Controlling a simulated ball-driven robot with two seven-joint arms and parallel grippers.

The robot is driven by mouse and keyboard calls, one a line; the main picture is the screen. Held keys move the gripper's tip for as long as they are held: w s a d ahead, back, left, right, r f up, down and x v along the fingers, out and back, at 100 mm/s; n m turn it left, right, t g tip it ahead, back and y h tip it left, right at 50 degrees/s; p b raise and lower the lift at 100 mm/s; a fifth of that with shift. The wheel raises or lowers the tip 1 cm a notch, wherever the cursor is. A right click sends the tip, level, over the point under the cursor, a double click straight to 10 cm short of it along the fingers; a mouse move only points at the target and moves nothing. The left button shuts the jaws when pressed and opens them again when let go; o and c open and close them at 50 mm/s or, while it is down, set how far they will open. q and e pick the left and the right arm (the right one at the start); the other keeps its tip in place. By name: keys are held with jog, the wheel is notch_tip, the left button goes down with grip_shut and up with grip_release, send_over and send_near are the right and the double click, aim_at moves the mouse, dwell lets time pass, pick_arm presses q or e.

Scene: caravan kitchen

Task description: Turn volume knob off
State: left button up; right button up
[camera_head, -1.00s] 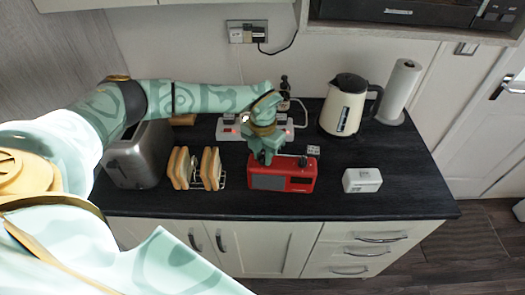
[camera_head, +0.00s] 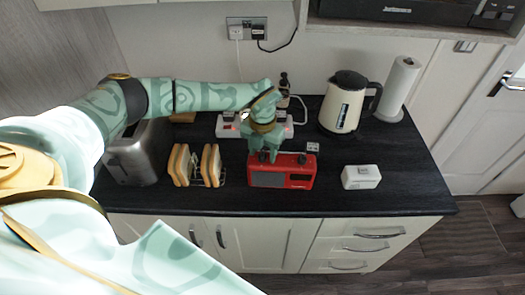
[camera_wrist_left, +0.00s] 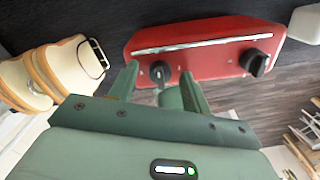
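A red radio (camera_head: 300,181) stands on the dark worktop, with a grey speaker grille on its front. In the left wrist view the radio (camera_wrist_left: 215,65) shows a silver bar and two dark knobs on top, a left knob (camera_wrist_left: 160,72) and a right knob (camera_wrist_left: 254,62). I cannot tell which is the volume knob. My left gripper (camera_head: 263,157) is over the radio's left part and hides the left knob in the head view. In the wrist view my left gripper (camera_wrist_left: 160,75) is open, its fingers on either side of the left knob with gaps visible. My right gripper is not in view.
A toast rack with bread (camera_head: 210,165) and a steel toaster (camera_head: 138,158) stand left of the radio. A white box (camera_head: 361,178) is to its right. A power strip (camera_head: 228,127), kettle (camera_head: 343,105) and paper roll (camera_head: 400,88) stand behind. Worktop right of the box is clear.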

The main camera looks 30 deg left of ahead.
aim_at(263, 153)
pick_arm(q)
jog(key=shift+r, duration=0.1)
notch_tip(263, 153, up, 16)
dwell(0.5)
dwell(0.4)
